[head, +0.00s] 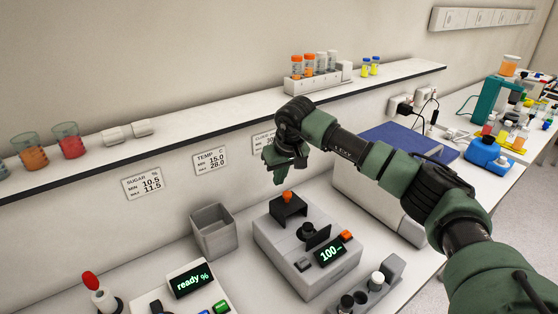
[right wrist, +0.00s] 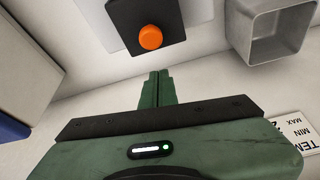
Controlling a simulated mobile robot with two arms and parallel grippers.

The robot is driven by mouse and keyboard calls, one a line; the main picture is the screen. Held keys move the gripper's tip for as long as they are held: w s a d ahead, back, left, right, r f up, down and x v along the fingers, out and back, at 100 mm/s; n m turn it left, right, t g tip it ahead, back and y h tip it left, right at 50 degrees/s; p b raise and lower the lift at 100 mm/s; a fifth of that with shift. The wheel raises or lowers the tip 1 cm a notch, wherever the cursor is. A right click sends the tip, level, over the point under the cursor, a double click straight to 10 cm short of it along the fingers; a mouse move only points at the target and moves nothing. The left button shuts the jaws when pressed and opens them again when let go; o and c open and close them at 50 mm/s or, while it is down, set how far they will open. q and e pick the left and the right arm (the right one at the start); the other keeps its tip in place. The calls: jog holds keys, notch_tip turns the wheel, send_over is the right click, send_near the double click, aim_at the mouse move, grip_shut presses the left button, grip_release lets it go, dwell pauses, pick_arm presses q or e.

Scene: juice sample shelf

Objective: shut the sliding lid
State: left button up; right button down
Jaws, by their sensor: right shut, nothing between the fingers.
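The dark sliding lid (head: 289,211) with its orange knob (head: 287,196) is at the back of the grey instrument (head: 318,270) with a "100" display. A round black part (head: 306,231) and an upright black plate (head: 319,237) stand in front of it, uncovered by the lid. My right gripper (head: 287,165) hangs above and behind the knob, shut and empty. In the right wrist view the shut fingertips (right wrist: 160,76) point toward the orange knob (right wrist: 150,37) on the dark lid (right wrist: 122,22), with a gap between. My left gripper is out of view.
A grey open bin (head: 213,232) stands left of the instrument. A white box with a blue top (head: 410,142) stands to its right. A tube rack (head: 368,290) is in front. A wall shelf (head: 220,135) with cups and tubes runs behind my right gripper.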

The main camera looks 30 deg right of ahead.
jog(key=shift+s+f+p, duration=0.15)
jog(key=shift+s+p, duration=0.3)
jog(key=shift+s, duration=0.95)
jog(key=shift+w, duration=0.1)
jog(key=s+b, duration=0.1)
jog(key=s, duration=0.2)
jog(key=s+d, duration=0.1)
jog(key=s, duration=0.2)
jog(key=s+b, duration=0.1)
jog(key=s, duration=0.2)
jog(key=shift+d+f+b, duration=0.1)
jog(key=shift+d+b, duration=0.05)
jog(key=shift+b, duration=0.15)
jog(key=shift+s, duration=0.1)
jog(key=shift+f, duration=0.1)
